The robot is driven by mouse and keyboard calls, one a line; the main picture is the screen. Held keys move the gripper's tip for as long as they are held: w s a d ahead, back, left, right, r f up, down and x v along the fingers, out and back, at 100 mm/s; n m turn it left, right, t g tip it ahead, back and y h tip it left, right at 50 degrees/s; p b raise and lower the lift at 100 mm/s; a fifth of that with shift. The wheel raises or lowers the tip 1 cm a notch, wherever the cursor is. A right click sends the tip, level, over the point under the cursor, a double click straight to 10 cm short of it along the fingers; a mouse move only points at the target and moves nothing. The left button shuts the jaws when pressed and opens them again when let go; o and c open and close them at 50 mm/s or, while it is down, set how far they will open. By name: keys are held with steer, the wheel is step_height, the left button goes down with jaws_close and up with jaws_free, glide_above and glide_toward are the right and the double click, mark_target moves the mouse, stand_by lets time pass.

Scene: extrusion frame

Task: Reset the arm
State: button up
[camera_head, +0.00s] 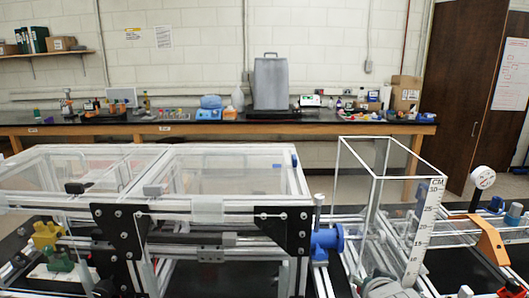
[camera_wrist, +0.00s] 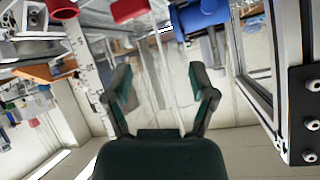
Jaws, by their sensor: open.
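My gripper (camera_wrist: 160,88) shows in the wrist view with its two dark green fingers spread apart. Nothing is between the fingers. I cannot make out my gripper in the head view. In the wrist view the scene appears upside down. A blue fitting (camera_wrist: 202,14) and a red part (camera_wrist: 128,10) show beyond the fingers at the top edge, apart from them.
An extrusion frame with clear panels (camera_head: 225,170) fills the front left, with black corner brackets (camera_head: 284,231). A clear upright box with a scale (camera_head: 424,225) stands at right, beside a blue fitting (camera_head: 328,240). A cluttered wooden bench (camera_head: 170,128) lines the back wall.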

steer(key=s+a+r+n+g, duration=0.1)
steer(key=s+a+n+g, duration=0.1)
steer(key=s, duration=0.6)
steer(key=s+a+r+n+g+y, duration=0.1)
steer(key=s+a+g, duration=0.3)
steer(key=s, duration=0.5)
steer(key=shift+s+a+n, duration=0.15)
steer(key=shift+s+n, duration=0.05)
steer(key=shift+n, duration=0.6)
steer(key=shift+w, duration=0.15)
stand_by(0.8)
